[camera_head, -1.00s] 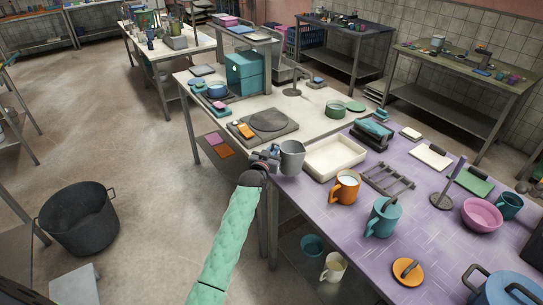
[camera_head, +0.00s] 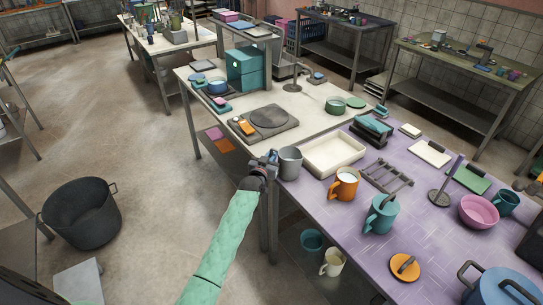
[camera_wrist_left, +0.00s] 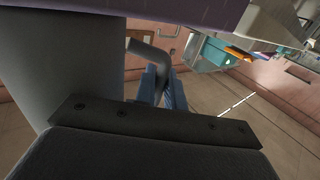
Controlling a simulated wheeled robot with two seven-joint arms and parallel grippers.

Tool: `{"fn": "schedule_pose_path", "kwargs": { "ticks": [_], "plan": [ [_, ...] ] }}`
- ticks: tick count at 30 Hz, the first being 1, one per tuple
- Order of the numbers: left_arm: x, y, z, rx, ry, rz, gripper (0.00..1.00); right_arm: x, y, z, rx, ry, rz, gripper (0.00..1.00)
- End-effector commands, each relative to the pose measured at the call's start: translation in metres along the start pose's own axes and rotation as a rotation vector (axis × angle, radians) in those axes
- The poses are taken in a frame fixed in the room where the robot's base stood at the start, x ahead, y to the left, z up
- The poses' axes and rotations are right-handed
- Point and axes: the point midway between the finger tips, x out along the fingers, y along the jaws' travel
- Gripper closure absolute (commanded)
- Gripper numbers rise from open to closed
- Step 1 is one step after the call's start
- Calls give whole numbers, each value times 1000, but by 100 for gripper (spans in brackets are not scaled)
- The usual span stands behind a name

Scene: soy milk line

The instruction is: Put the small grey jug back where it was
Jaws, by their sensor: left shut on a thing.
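The small grey jug (camera_head: 290,163) is upright at the near-left corner of the purple table (camera_head: 316,208), left of the cream tray. My left gripper (camera_head: 270,160) is on the jug's left side, shut on its handle. In the left wrist view the jug's grey wall (camera_wrist_left: 62,60) fills the left, and its curved handle (camera_wrist_left: 148,52) runs between the blue fingers (camera_wrist_left: 165,90). The purple table edge shows close to the jug at the top there. I cannot tell whether the jug's base touches the table. My right gripper is not in view.
The cream tray (camera_head: 309,165) is close on the jug's right. A hotplate (camera_head: 269,118) is on the white table behind. A strip of purple tabletop in front of the tray is clear.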

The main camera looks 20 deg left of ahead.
Motion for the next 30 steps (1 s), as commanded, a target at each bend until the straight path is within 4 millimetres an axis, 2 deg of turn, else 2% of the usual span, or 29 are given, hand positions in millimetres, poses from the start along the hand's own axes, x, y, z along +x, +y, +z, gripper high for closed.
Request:
{"fn": "schedule_pose_path", "kwargs": {
  "ticks": [1, 4, 16, 20, 23, 30],
  "plan": [
    [0, 0, 1, 0, 0, 0, 87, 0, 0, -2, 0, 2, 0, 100],
    [0, 0, 0, 0, 0, 0, 67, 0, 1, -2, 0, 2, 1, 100],
    [-2, 0, -1, 0, 0, 0, 67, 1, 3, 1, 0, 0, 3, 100],
    [-17, 0, 1, 1, 0, 0, 67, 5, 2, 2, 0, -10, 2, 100],
    [-34, 0, 2, 0, 0, 0, 67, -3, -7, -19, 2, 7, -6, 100],
    [-77, 0, 2, 1, 1, 0, 67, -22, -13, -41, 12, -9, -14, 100]
  ]
}}
